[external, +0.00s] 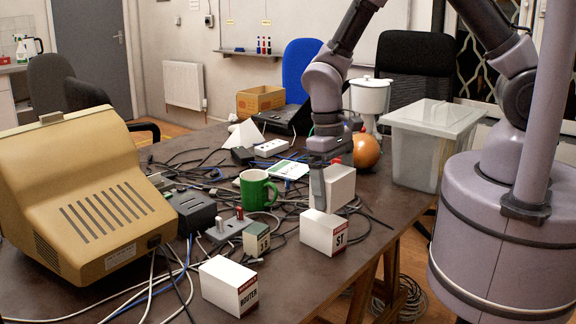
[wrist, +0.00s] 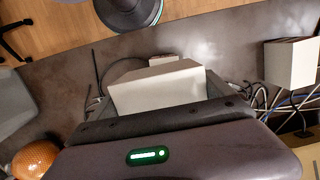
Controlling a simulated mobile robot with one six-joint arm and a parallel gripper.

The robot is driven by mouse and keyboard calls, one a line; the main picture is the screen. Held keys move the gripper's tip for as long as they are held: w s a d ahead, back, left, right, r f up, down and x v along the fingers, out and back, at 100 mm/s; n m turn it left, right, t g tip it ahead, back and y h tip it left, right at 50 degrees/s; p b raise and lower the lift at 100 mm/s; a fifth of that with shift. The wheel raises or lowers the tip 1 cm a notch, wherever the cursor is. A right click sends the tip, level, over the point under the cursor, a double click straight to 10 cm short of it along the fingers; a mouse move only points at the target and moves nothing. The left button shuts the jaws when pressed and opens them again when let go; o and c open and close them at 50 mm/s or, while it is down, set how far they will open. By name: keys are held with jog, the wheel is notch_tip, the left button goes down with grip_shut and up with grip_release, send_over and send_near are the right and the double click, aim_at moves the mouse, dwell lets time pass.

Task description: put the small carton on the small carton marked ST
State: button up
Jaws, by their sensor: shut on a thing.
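My gripper (external: 322,187) points down over the table and is shut on a plain white small carton (external: 341,186). In the wrist view the held carton (wrist: 160,90) fills the space between the fingers; one finger is hidden in the external view. The small carton marked ST (external: 323,233) stands on the table just in front of the held carton, label facing right. In the wrist view a white edge (wrist: 163,60) shows beyond the held carton, probably the ST carton. I cannot tell how far the held carton is above the table.
A carton marked ROUTER (external: 229,286) stands at the front. A green mug (external: 257,190), a small grey box (external: 256,239) and cables lie left of my gripper. An orange ball (external: 366,152) and a clear bin (external: 418,150) stand behind right. A beige monitor (external: 85,205) fills the left.

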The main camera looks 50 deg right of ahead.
jog(key=shift+w+a+f, duration=0.15)
jog(key=shift+w+a, duration=0.05)
jog(key=shift+w, duration=0.25)
jog(key=shift+w+a+f, duration=0.1)
jog(key=shift+w+a, duration=0.05)
jog(key=shift+w, duration=0.25)
jog(key=shift+f+b, duration=0.9)
jog(key=shift+f, duration=0.65)
jog(key=shift+f, duration=0.1)
